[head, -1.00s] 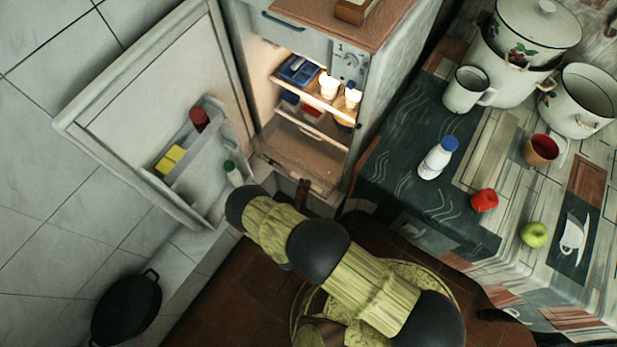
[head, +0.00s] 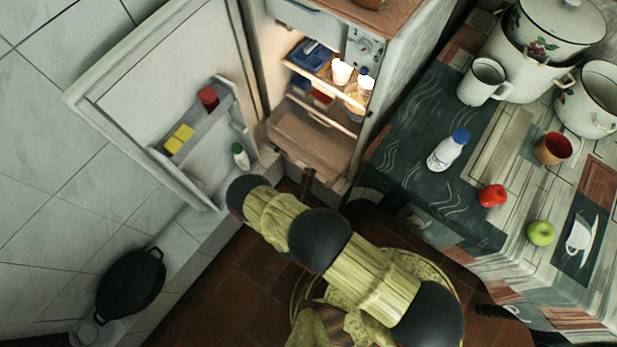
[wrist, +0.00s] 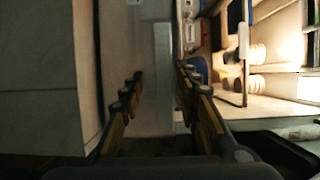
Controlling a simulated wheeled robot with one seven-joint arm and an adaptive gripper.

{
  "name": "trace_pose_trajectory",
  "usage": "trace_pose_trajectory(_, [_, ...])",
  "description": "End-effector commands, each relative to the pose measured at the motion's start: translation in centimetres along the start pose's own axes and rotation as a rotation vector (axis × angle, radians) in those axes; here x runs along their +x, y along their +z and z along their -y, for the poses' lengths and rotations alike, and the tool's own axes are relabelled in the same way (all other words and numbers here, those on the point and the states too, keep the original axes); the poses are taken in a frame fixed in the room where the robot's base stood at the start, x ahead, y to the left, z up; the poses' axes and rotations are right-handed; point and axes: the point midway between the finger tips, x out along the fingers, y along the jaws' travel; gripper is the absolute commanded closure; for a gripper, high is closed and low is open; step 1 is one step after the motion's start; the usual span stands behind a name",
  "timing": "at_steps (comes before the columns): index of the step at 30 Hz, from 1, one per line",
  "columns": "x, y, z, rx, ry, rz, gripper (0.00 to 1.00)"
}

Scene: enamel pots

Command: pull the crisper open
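The fridge stands open, with its lit inside facing me. The crisper (head: 305,138) is the pale brownish bin at the bottom of the fridge, under the shelves. My gripper (head: 308,182) is low in front of the crisper, small and dark in the head view. In the wrist view my gripper (wrist: 161,80) has its two fingers apart, with a pale upright strip (wrist: 163,75) showing in the gap. I see no finger clearly touching it. I cannot tell whether this strip is part of the crisper, or how far out the crisper stands.
The open fridge door (head: 150,95) spreads to the left, with a red jar (head: 208,98) and a bottle (head: 240,156) on its shelf. A table (head: 405,140) with pots stands close on the right. A black pan (head: 130,285) is at lower left.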

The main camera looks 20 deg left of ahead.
Motion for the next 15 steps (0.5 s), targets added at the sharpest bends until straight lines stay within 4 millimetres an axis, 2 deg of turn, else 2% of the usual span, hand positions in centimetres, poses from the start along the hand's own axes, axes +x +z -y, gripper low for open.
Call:
trace_pose_trajectory(5, [-0.7, 0.1, 0.1, 0.000, -0.001, 0.001, 0.68])
trace_pose_trajectory(15, [-5.4, 0.1, 0.0, -0.001, 0.000, 0.004, 0.68])
